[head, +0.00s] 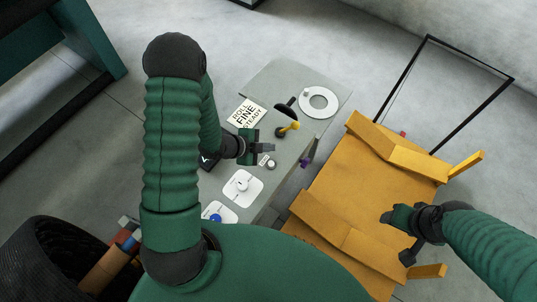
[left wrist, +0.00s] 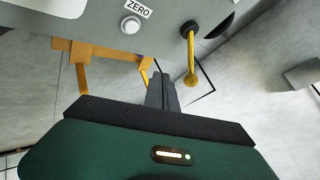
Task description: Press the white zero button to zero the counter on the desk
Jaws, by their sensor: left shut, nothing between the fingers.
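The white zero button (left wrist: 131,25) shows in the left wrist view, a round white cap in a grey ring on the grey desk face, beside a label (left wrist: 138,8) reading ZERO. In the head view a small round button (head: 270,164) sits just below my left gripper (head: 272,148). My left gripper is shut and empty over the desk (head: 320,135); its closed fingers (left wrist: 162,92) show apart from the button in the left wrist view. The counter's display is not readable, and my arm covers part of the desk. My right gripper (head: 386,217) is over the wooden cart, away from the desk.
A yellow lever (head: 291,127) stands beside my left gripper and shows in the left wrist view (left wrist: 192,62). An orange-brown cart (head: 345,205) stands at right.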

